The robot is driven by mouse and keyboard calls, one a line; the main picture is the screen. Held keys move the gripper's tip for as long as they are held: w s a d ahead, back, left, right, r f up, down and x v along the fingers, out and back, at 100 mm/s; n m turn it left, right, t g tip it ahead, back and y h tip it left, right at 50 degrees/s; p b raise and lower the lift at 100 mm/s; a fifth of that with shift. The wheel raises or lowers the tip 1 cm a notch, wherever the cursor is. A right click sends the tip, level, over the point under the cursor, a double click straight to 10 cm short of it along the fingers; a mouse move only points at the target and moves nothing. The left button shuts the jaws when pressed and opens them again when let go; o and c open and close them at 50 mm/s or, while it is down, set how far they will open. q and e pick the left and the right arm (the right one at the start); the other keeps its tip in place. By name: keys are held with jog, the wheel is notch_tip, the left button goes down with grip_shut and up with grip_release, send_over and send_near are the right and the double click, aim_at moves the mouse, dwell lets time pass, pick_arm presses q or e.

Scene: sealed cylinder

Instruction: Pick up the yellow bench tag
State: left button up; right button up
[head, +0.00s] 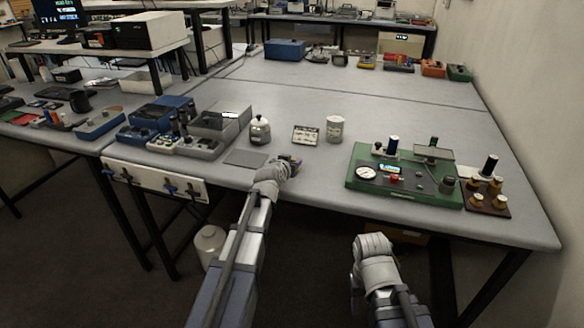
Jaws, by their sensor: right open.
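I cannot clearly make out a yellow bench tag. A small patch with yellowish and dark colours (285,158) shows at my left gripper (291,164), near the front edge of the grey table (330,180). It is too small to tell whether it is the tag, or whether the jaws hold it. My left gripper is low over the table, just right of a flat grey pad (246,158). My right gripper (372,240) is open, in front of the table edge and apart from everything on top.
A small labelled card (305,135), a white canister (335,128) and a round-bodied jar (259,131) stand behind my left gripper. A green instrument board (410,188) is at the right, with a brown peg block (487,204) beside it. Grey bins (220,122) stand left.

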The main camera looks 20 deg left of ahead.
pick_arm(q)
grip_shut()
jog(key=shift+r, duration=0.1)
notch_tip(320, 180, up, 10)
jog(key=p, duration=1)
